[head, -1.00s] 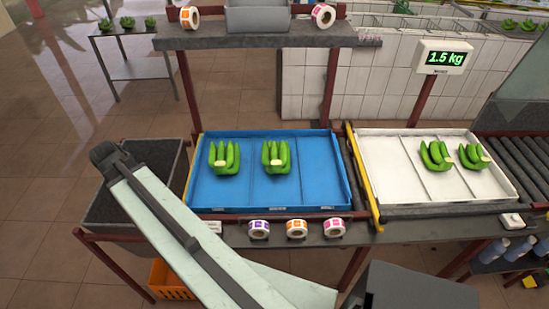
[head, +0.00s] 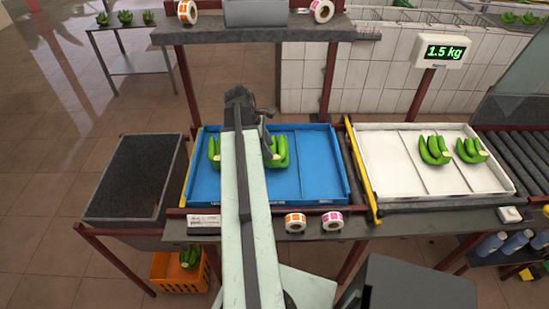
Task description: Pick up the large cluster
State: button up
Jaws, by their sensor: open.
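Two green banana clusters lie in the blue tray (head: 318,165). The left cluster (head: 214,150) is partly hidden behind my arm, and the right cluster (head: 280,152) shows just right of it. Two more clusters, one at left (head: 434,151) and one at right (head: 471,150), lie in the white tray (head: 385,165). I cannot tell surely which cluster is the large one. My gripper (head: 265,138) is over the blue tray, beside the right cluster and mostly hidden by my arm. It is open; I see nothing held in it.
A dark empty bin (head: 135,178) stands left of the blue tray. An orange crate (head: 172,272) below holds a green cluster. A yellow bar (head: 362,175) divides the trays. A scale display (head: 444,50) reads 1.5 kg. A grey shelf (head: 290,32) crosses behind the blue tray.

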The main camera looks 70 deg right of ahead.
aim_at(275, 157)
jog(key=b+x, duration=0.4)
jog(key=x, duration=0.1)
jog(key=shift+s+f+b, duration=0.1)
jog(key=shift+f+b, duration=0.1)
jog(key=shift+b, duration=0.2)
jog(key=shift+r, duration=0.2)
grip_shut()
